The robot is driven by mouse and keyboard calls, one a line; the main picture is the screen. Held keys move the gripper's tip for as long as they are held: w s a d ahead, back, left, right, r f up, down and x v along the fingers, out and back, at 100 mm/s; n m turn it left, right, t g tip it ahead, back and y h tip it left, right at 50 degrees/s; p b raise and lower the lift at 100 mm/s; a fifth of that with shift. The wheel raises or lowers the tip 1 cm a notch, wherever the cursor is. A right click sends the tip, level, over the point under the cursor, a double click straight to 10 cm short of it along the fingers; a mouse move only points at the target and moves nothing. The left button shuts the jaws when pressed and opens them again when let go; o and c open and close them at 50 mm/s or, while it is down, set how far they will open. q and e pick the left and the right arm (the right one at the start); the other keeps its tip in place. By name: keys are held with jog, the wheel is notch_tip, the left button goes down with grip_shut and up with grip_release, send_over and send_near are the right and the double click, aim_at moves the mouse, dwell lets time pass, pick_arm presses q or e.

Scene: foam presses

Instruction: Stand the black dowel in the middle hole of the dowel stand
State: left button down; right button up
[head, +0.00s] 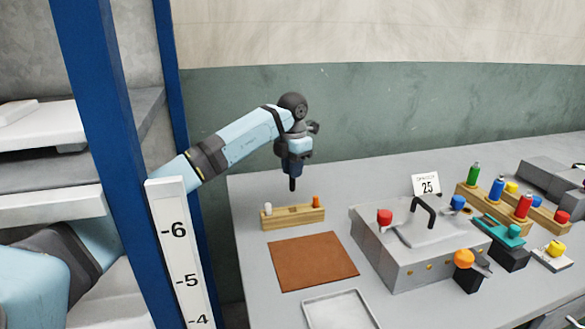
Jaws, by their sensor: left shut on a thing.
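The wooden dowel stand (288,219) is on the grey table, left of the big grey press. A white dowel (266,209) stands at its left end and an orange dowel (316,201) at its right end. No dowel stands in its middle. My left gripper (293,174) points down above the stand and is shut on the black dowel (292,185). The dowel hangs about upright, its lower end apart from the stand and roughly over its middle. The gripper's dark fingers are hard to tell from the dowel. My right gripper is not in view.
A brown mat (312,262) and a pale tray (340,312) lie in front of the stand. A grey press (400,262) with red, blue and orange knobs is to the right. Coloured bottles in wooden racks (492,206) are farther right. A blue post (112,150) is at left.

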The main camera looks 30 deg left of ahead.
aim_at(292, 190)
pick_arm(q)
notch_tip(292, 190, down, 3)
jog(key=shift+f+b, duration=0.2)
jog(key=shift+b, duration=1)
jog(key=shift+f+b, duration=0.55)
jog(key=shift+f, duration=0.4)
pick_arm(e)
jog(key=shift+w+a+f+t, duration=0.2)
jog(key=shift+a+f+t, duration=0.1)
pick_arm(q)
jog(key=shift+r, duration=0.1)
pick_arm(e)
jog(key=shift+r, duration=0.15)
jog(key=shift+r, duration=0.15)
pick_arm(q)
jog(key=shift+p, duration=0.95)
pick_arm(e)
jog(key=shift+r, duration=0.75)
pick_arm(q)
jog(key=shift+f+b, duration=0.8)
jog(key=shift+f, duration=1.8)
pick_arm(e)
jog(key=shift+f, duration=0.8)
pick_arm(q)
jog(key=c, duration=1)
grip_release()
